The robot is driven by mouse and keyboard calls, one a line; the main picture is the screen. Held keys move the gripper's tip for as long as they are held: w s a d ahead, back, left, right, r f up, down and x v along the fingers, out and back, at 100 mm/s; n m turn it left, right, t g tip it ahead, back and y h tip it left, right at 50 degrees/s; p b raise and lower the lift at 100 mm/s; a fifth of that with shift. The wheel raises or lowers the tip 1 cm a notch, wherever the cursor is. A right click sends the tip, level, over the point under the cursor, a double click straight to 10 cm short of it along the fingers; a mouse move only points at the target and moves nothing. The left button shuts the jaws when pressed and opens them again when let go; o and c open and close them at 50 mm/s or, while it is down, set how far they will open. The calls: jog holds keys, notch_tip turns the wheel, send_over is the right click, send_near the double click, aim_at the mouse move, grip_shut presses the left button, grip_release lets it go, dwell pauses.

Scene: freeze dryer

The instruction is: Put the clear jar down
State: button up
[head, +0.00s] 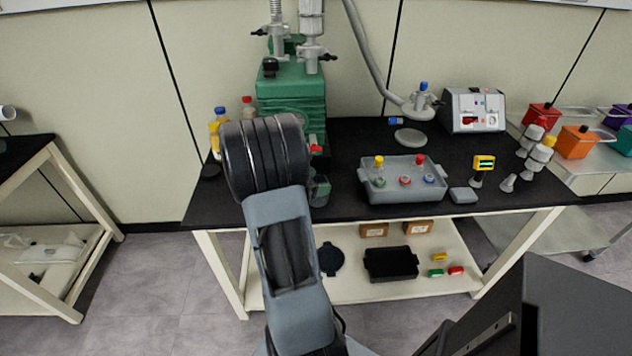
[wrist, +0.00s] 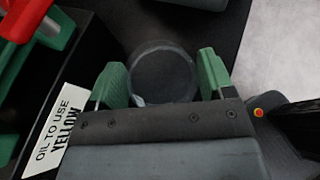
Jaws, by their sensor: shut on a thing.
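The clear jar (wrist: 163,68) shows in the wrist view as a dark see-through round shape between the green fingers of my gripper (wrist: 161,78). The gripper is shut on it, with one finger on each side. In the head view the jar (head: 320,190) is partly visible just right of my arm, near the front edge of the black bench top (head: 345,208). My arm hides most of the gripper there. I cannot tell whether the jar's base touches the bench.
The green pump (head: 290,95) stands behind my arm; a label (wrist: 55,130) reading "OIL TO USE YELLOW" lies left of the gripper. A grey tray (head: 405,193) with several small capped items is to the right. Bottles (head: 218,130) stand left. Bench space between jar and tray looks clear.

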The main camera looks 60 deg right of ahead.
jog(key=shift+f, duration=0.15)
jog(key=o, duration=0.4)
jog(key=shift+f, duration=0.1)
jog(key=o, duration=0.5)
